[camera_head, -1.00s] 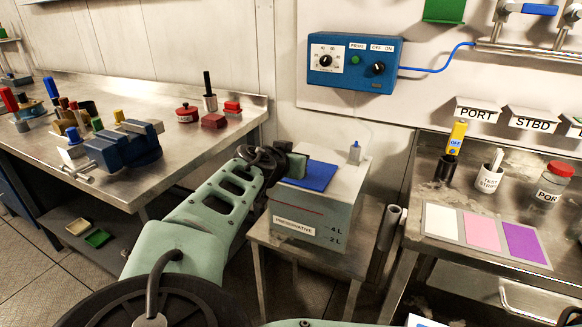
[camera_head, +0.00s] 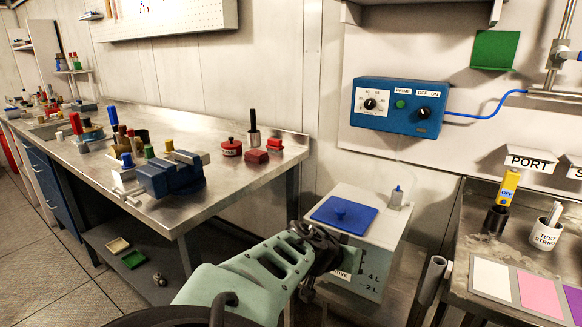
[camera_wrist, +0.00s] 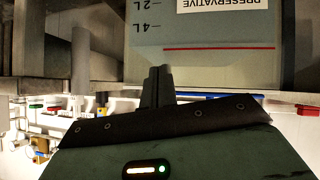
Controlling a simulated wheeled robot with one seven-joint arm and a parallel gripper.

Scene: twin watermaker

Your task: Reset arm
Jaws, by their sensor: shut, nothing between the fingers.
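I cannot tell whether the fingers touch the tank.
A steel bench (camera_head: 235,178) at left carries a blue vise (camera_head: 170,175) and red containers. A blue control box (camera_head: 398,107) hangs on the wall. At right a bench holds test strips (camera_head: 546,232) and coloured cards (camera_head: 540,291). Open floor (camera_head: 50,250) lies at lower left.

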